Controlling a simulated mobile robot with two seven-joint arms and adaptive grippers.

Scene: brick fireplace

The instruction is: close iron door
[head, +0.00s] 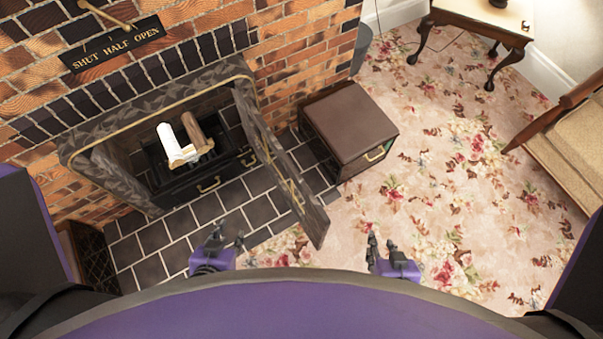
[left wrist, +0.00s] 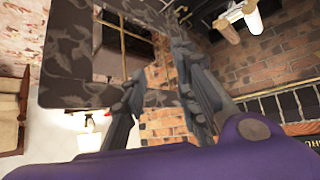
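The iron door (head: 312,215) of the fireplace stands swung wide open in the head view, hinged at the right side of the opening. Its dark patterned face (left wrist: 75,60) fills the upper left of the left wrist view. The patterned iron frame (head: 88,150) surrounds the opening. My left gripper (head: 229,234) is open and empty, in front of the hearth and left of the door's free edge; its fingers (left wrist: 157,68) are apart in the left wrist view. My right gripper (head: 381,242) looks open and empty over the carpet, right of the door's free edge.
Logs (head: 185,140) lie in the grate inside the opening. A brown box (head: 348,122) with a gold handle stands right of the door. A small table (head: 480,18) and a cushioned seat (head: 575,140) stand further right. The floral carpet (head: 440,180) between is clear.

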